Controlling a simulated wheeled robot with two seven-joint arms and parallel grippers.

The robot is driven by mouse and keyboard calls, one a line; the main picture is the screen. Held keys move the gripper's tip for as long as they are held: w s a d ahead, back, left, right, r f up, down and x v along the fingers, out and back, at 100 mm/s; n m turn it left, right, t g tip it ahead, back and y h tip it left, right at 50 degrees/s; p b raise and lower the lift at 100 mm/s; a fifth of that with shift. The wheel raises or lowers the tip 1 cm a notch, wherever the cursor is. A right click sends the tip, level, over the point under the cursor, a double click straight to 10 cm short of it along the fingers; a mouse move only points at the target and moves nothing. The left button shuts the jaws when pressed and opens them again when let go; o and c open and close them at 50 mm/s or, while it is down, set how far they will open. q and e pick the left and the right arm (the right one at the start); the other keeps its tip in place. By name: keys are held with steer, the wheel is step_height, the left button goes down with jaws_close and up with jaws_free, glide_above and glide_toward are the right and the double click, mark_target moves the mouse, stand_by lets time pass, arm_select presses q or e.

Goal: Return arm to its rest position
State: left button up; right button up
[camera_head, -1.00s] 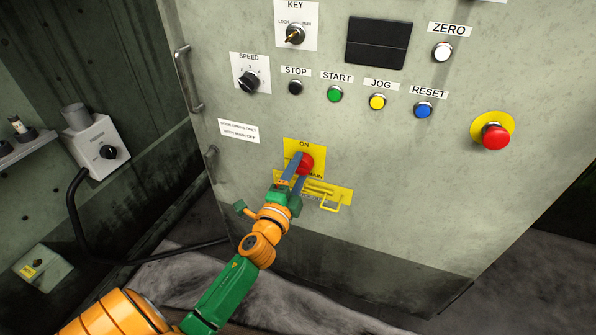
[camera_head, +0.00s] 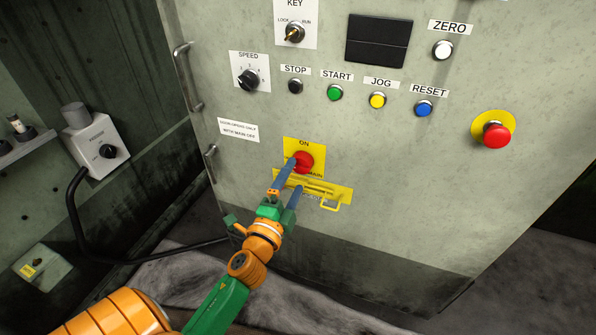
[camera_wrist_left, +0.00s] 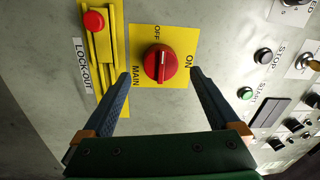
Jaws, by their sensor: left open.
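My left gripper (camera_head: 295,174) is open and empty in front of the main switch panel on the grey cabinet. The red main knob (camera_head: 302,161) sits on a yellow plate marked ON, just beyond the fingertips in the head view. In the left wrist view, the red knob (camera_wrist_left: 160,63) shows between and ahead of the two spread fingers, clear of both. Its raised ridge lines up with the OFF label there. The yellow lock-out slide (camera_head: 342,192) lies just below the knob, partly hidden by my fingers. My right gripper is not in view.
Above are the speed dial (camera_head: 248,80), the key switch (camera_head: 294,34) and a row of push buttons. A red emergency button (camera_head: 495,135) stands out at the right. A grey box (camera_head: 95,148) with a black knob and cable is at the left. Door handles line the cabinet's left edge.

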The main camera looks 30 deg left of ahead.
arm_select(q)
steer(key=shift+v, duration=1.55)
